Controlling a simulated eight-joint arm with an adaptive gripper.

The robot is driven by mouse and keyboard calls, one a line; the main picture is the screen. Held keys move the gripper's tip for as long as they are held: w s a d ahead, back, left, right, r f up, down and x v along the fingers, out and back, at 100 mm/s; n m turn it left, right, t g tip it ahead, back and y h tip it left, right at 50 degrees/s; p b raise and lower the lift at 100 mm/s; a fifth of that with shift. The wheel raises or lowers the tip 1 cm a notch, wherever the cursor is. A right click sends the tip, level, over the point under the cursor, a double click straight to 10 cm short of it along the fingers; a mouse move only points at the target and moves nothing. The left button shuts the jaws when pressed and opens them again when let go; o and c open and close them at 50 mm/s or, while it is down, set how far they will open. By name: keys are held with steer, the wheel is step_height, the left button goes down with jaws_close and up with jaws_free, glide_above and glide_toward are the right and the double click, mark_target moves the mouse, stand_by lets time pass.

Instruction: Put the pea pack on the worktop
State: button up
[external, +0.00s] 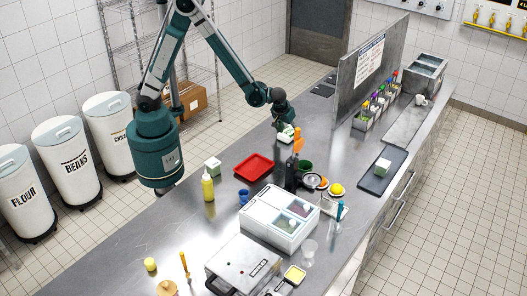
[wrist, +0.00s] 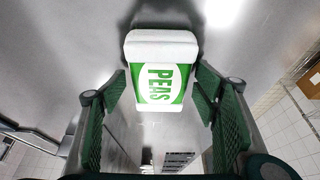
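The pea pack (wrist: 160,70) is a white block with a green label reading PEAS. In the external view the pack (external: 286,134) shows tilted just below my gripper (external: 284,124), over the far part of the steel worktop (external: 140,243). I cannot tell whether its lower edge touches the worktop.
An orange item (external: 298,145) stands close to the pack. A red tray (external: 254,167), a yellow bottle (external: 207,187) and a white block (external: 212,166) are nearer. A dark tray (external: 371,184) lies right. An upright panel (external: 348,99) stands behind.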

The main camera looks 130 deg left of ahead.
steer(key=shift+r, duration=0.15)
steer(key=v, duration=1.2)
steer(key=shift+p, duration=0.45)
stand_by(0.6)
steer(key=shift+d, duration=0.15)
steer(key=s+d+r+m+t, duration=0.1)
steer(key=s+d+r+m, duration=0.2)
steer(key=d, duration=0.4)
steer(key=d+r+m+t+h, duration=0.1)
steer(key=d+r+m+t, duration=0.15)
steer(key=d+r, duration=0.45)
steer(key=s+d+r+m, duration=0.2)
steer(key=d+r+m, duration=0.15)
steer(key=d, duration=0.45)
steer(key=s+d+r+m+t+h, duration=0.1)
steer(key=s+d+m, duration=0.3)
steer(key=d, duration=0.5)
steer(key=s+d+r+m+t+h, duration=0.1)
steer(key=s+d+m+t+h, duration=0.1)
steer(key=s+d+m, duration=0.3)
steer(key=s+d, duration=0.3)
steer(key=d, duration=0.1)
steer(key=shift+r+t, duration=0.2)
steer(key=shift+t, duration=0.15)
